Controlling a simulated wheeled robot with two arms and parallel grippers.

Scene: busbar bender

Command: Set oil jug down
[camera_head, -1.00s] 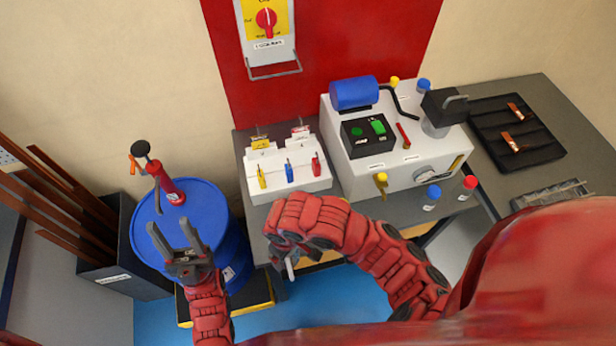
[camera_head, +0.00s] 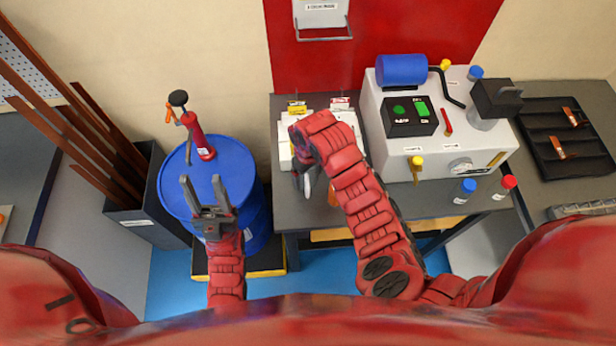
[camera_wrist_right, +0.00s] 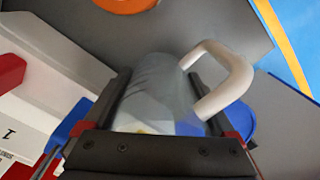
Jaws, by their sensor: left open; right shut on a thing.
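The oil jug is a grey, see-through vessel with a white loop handle; it fills the middle of the right wrist view (camera_wrist_right: 160,90). My right gripper (camera_head: 305,185) is shut on it, with the black jaws on either side of the jug body. In the head view the gripper is over the front left part of the grey table, by the white switch board, and my forearm hides most of the jug. I cannot tell whether the jug touches the table. My left gripper (camera_head: 203,188) is open and empty above the blue drum.
The grey table (camera_head: 300,212) carries the white switch board (camera_head: 284,135), partly behind my right arm, and a white machine (camera_head: 395,155). The blue drum (camera_head: 175,185) holds a red hand pump (camera_head: 200,140). Blue- and red-capped bottles (camera_head: 465,192) stand at the machine's front. A black tray (camera_head: 545,130) lies right.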

